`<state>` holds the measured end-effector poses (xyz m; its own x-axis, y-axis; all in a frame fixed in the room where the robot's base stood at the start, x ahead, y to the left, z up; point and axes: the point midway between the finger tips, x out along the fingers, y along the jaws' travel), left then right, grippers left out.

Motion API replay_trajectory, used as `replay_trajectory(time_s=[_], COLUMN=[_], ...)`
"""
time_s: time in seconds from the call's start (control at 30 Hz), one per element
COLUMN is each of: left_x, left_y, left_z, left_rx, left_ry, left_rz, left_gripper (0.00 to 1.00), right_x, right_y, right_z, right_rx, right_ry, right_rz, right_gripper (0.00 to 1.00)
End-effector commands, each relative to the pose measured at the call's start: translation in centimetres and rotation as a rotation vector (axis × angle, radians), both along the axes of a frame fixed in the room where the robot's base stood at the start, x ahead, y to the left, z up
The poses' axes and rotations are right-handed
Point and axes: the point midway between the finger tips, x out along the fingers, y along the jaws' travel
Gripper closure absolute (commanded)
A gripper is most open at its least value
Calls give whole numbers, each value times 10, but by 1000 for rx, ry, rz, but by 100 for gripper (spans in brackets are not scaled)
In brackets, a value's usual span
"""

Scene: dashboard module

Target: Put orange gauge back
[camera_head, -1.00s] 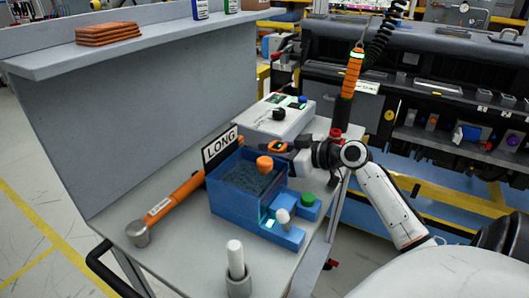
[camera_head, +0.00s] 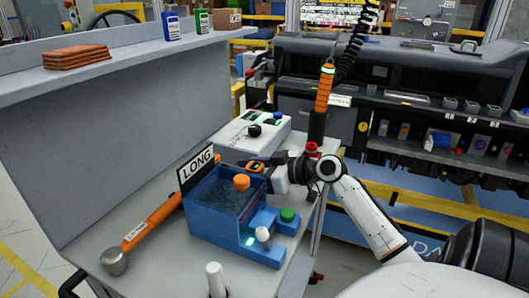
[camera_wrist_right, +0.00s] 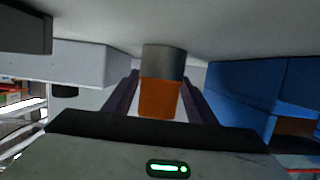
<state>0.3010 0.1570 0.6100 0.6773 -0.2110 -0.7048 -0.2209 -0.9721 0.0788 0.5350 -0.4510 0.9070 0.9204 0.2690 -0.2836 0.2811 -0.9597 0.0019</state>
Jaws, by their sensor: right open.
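An orange gauge with a grey end (camera_wrist_right: 160,98) sits between the two dark fingers of my right gripper (camera_wrist_right: 160,100) in the right wrist view. The fingers are open around it. In the head view my right gripper (camera_head: 258,166) is low over the workbench, behind the blue LONG box, with a bit of orange showing at its fingers. I cannot tell what the gauge rests on. My left gripper is not in view.
A white control box (camera_head: 250,135) stands behind my gripper. A white peg (camera_head: 215,280) stands at the front. A black and orange tool (camera_head: 322,100) hangs behind my right arm.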

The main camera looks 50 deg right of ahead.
Motion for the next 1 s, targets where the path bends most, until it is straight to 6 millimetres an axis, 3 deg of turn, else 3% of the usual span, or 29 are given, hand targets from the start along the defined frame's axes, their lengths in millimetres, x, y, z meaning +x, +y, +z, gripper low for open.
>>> replay_trajectory(time_s=[0.07, 0.3, 0.5, 0.7, 1.0], left_x=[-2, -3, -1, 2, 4], left_y=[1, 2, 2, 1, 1], left_z=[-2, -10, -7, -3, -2], left_rx=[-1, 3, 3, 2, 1], left_ry=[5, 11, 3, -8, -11], left_rz=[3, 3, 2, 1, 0], left_gripper=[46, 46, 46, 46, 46], right_x=[-11, -63, -95, -109, -110], right_y=[-1, -18, -28, -32, -32], right_z=[-2, 19, 32, 38, 39], right_rx=[10, 1, 2, 0, -1], right_ry=[14, 6, 1, -2, -3], right_rz=[0, -1, 0, 1, 2], right_gripper=[49, 49, 49, 49, 49])
